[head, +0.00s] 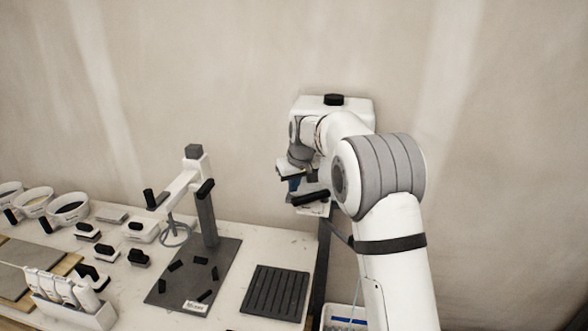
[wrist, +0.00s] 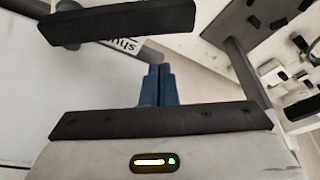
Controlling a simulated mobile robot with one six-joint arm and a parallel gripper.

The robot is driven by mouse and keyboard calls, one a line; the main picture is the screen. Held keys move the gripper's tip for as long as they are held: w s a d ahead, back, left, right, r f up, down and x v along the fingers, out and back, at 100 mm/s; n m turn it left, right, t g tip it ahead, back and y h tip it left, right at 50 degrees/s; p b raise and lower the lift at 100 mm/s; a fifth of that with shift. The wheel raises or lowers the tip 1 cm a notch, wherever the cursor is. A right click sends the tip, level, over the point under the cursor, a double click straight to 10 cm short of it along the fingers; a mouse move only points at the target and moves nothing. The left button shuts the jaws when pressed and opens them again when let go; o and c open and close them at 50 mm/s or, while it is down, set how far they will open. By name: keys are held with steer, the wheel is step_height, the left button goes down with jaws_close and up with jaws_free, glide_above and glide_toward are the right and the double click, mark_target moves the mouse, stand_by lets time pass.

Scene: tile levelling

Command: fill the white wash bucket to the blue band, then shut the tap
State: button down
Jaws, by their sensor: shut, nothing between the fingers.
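The white wash bucket (head: 328,308) shows at the bottom edge of the head view, with a blue strip inside. My arm hides part of it, and its water level cannot be made out. A thin pale line runs down towards it; I cannot tell whether it is water. A white tank (head: 362,106) with a black cap stands behind my arm. My gripper (head: 294,187) is in front of the tank, its blue fingers together and empty, just above a black bar (head: 308,198) that looks like the tap lever. In the wrist view the closed fingers (wrist: 158,85) are near a similar bar (wrist: 120,22) and a printed label.
The worktable left of my arm holds a dark ribbed mat (head: 275,291), a stand on a dark plate (head: 165,292), several black-handled blocks and several round bowls (head: 69,209). A dark post (head: 322,255) rises beside the table's right edge. The wall behind is bare.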

mark_target(311, 197)
steer(key=shift+s+d+r, duration=0.15)
steer(key=shift+s+d, duration=0.25)
steer(key=shift+s, duration=0.4)
steer(key=shift+s+d+r, duration=0.15)
steer(key=shift+s+d, duration=0.25)
steer(key=shift+s, duration=0.4)
steer(key=shift+a, duration=0.2)
